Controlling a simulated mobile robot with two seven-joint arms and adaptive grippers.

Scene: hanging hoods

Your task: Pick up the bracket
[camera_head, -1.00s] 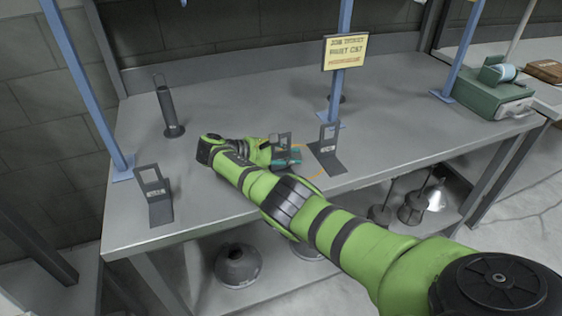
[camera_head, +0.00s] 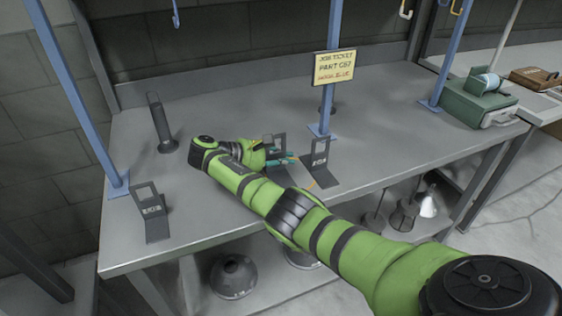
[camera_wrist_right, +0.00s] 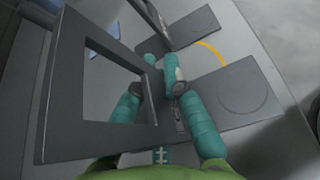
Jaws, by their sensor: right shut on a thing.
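My right gripper (camera_head: 284,160), with teal fingers, is shut on the middle dark grey bracket (camera_head: 286,175) near the front of the grey workbench. In the right wrist view the fingertips (camera_wrist_right: 163,72) close on this bracket (camera_wrist_right: 62,105), low on its upright by the label. Its square window frame is at the left and its flat plate at the right. I cannot tell how far its plate is off the bench. A second bracket (camera_head: 320,172) stands just right of it, and a third (camera_head: 155,226) at the bench's left front. My left gripper is out of view.
Blue posts (camera_head: 331,75) rise from the workbench (camera_head: 225,105), one with a yellow job ticket sign (camera_head: 334,67). A dark cylinder (camera_head: 158,120) stands at the back left, a green case (camera_head: 478,104) at the right. Hoods (camera_head: 233,275) sit below.

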